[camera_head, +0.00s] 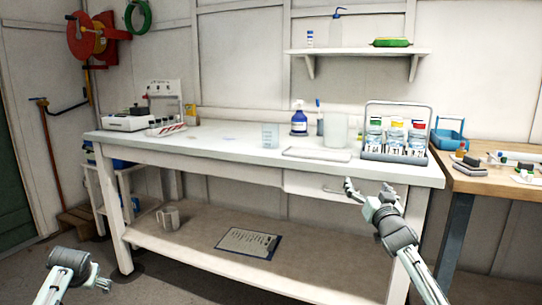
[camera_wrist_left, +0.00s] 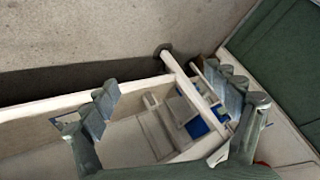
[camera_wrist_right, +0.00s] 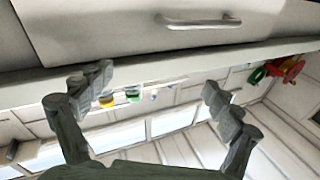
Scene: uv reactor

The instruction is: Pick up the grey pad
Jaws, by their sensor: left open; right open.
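I cannot make out a clearly grey pad. A flat pale rectangular piece (camera_head: 316,154) lies on the white bench top, left of the bottle rack; whether it is a pad or a tray I cannot tell. My right gripper (camera_head: 366,188) is open and empty in front of the bench, near the drawer handle (camera_head: 333,190), below the top's edge. In the right wrist view its fingers (camera_wrist_right: 155,93) are spread with nothing between them. My left gripper (camera_head: 101,284) is low at the lower left, away from the bench; its fingers are apart in the left wrist view (camera_wrist_left: 172,105).
The bench top (camera_head: 230,145) holds a wire rack (camera_head: 395,155) of bottles, a blue spray bottle (camera_head: 299,122) and a beaker (camera_head: 270,136). A clipboard (camera_head: 248,242) and mug (camera_head: 168,216) are on the lower shelf. A wooden table (camera_head: 480,180) with small items stands at right.

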